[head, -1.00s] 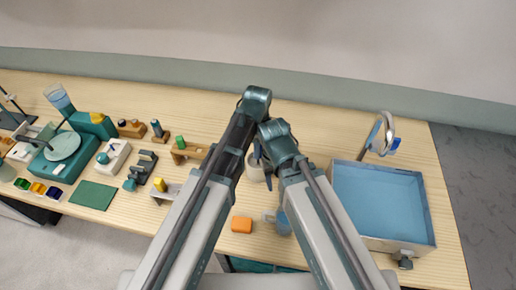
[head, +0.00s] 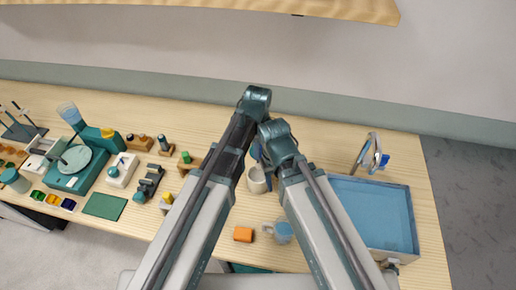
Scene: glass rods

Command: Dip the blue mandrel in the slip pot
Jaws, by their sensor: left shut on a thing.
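A pale round pot (head: 257,181), which looks like the slip pot, stands on the bench between my two forearms. My left gripper (head: 258,157) is over the pot, mostly hidden behind my arm links. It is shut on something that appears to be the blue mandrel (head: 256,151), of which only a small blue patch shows. I cannot tell whether its lower end is inside the pot or above it. My right gripper is not visible behind its arm.
A blue-lined tray (head: 372,212) with a metal ring (head: 372,150) behind it stands at right. Small stands, a green mat (head: 105,206) and a teal machine (head: 76,170) fill the left.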

